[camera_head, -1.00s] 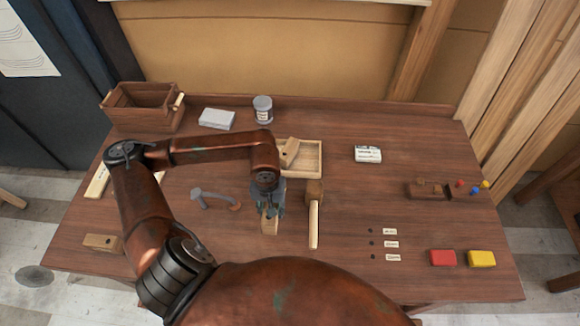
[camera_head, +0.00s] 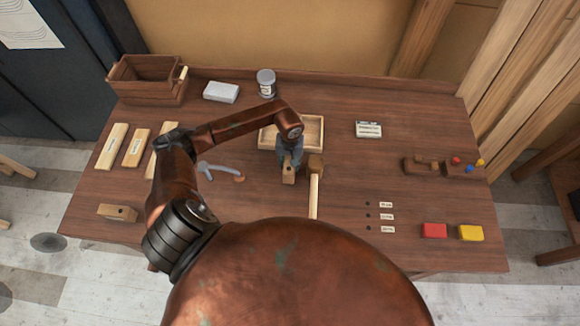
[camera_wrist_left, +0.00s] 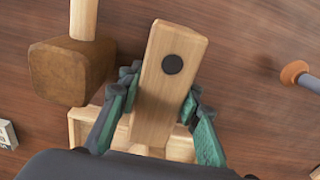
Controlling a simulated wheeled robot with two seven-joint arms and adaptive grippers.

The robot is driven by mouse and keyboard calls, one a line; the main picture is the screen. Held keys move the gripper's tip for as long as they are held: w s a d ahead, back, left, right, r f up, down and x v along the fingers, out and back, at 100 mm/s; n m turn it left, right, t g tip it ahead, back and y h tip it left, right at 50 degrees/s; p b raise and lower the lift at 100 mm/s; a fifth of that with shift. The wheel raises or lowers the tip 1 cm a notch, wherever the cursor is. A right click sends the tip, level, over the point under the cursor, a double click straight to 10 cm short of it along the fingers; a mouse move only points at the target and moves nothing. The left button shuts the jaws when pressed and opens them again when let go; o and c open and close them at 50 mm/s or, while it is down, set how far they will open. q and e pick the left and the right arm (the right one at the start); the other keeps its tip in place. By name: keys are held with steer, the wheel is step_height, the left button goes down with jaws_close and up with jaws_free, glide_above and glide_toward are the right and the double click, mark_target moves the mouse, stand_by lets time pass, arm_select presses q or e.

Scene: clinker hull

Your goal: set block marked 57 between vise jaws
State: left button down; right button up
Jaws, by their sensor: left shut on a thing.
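My left gripper (camera_head: 289,158) is shut on a pale wooden block (camera_head: 288,175), just in front of the wooden tray (camera_head: 263,138). In the left wrist view the block (camera_wrist_left: 160,100) stands tilted between the two green fingers (camera_wrist_left: 158,112), with a dark round spot near its far end. I can read no number on it. Another wooden block (camera_head: 118,212) with a dark hole lies at the front left of the bench. I cannot make out the vise jaws for certain. My right gripper is out of view.
A mallet (camera_head: 313,190) lies right beside the held block; its head (camera_wrist_left: 70,72) is close to the fingers. A grey tool (camera_head: 212,168) lies to the left. Red (camera_head: 434,230) and yellow (camera_head: 471,233) blocks lie front right.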

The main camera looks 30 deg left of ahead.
mark_target(290, 169)
arm_select(q)
step_height(290, 169, down, 3)
steer(key=shift+w+r+p, duration=0.1)
steer(key=shift+w+p, duration=0.05)
steer(key=shift+p, duration=0.85)
steer(key=shift+f, duration=0.25)
steer(key=shift+f+b, duration=0.2)
steer(key=shift+b, duration=0.1)
steer(key=c, duration=1.4)
jaws_free()
steer(key=shift+r, duration=0.1)
